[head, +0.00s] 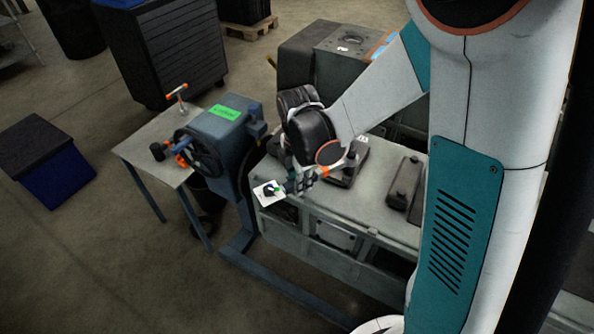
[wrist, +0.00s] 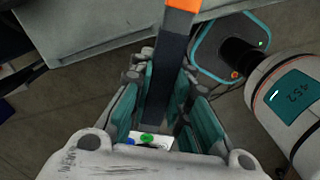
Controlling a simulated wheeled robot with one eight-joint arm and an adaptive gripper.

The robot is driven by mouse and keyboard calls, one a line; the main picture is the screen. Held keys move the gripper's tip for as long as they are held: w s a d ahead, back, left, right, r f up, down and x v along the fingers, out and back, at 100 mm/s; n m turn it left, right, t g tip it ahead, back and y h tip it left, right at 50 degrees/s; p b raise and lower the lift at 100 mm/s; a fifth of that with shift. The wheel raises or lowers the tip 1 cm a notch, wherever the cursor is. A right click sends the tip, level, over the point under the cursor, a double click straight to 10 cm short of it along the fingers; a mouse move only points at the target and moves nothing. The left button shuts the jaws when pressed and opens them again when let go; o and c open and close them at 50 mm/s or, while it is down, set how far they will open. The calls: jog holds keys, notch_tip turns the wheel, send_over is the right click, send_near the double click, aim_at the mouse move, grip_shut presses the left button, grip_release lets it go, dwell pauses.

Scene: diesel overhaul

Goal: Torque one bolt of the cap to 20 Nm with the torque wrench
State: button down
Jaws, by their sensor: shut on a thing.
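My gripper (head: 300,182) is over the front left corner of the grey workbench. It is shut on a long dark bar with an orange end (wrist: 168,70), which looks like the torque wrench. In the wrist view the bar runs between the teal fingers of my gripper (wrist: 157,112). In the head view the orange part shows to the right of the fingers. A small white plate with green and dark marks (head: 268,192) shows just left of the gripper; whether it belongs to the tool is unclear. I cannot clearly identify the cap or its bolts.
The workbench (head: 290,208) carries dark parts (head: 405,183) to the right. A blue machine on a stand with a green label (head: 222,112) stands left. Beside it, a small table (head: 140,147) holds an orange-handled tool (head: 178,92). A blue bin (head: 55,180) and a dark cabinet (head: 160,50) stand farther away.

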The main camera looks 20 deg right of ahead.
jog(key=shift+s, duration=0.1)
jog(key=shift+f+b, duration=0.9)
jog(key=shift+b, duration=0.05)
jog(key=shift+r, duration=0.1)
jog(key=shift+w+a, duration=0.1)
jog(key=shift+w, duration=0.45)
jog(key=shift+w+a, duration=0.1)
jog(key=shift+w, duration=0.2)
jog(key=shift+w+a+m+b, duration=0.1)
jog(key=shift+w+m+b, duration=0.3)
jog(key=shift+w, duration=0.15)
dwell(0.4)
jog(key=shift+w, duration=0.15)
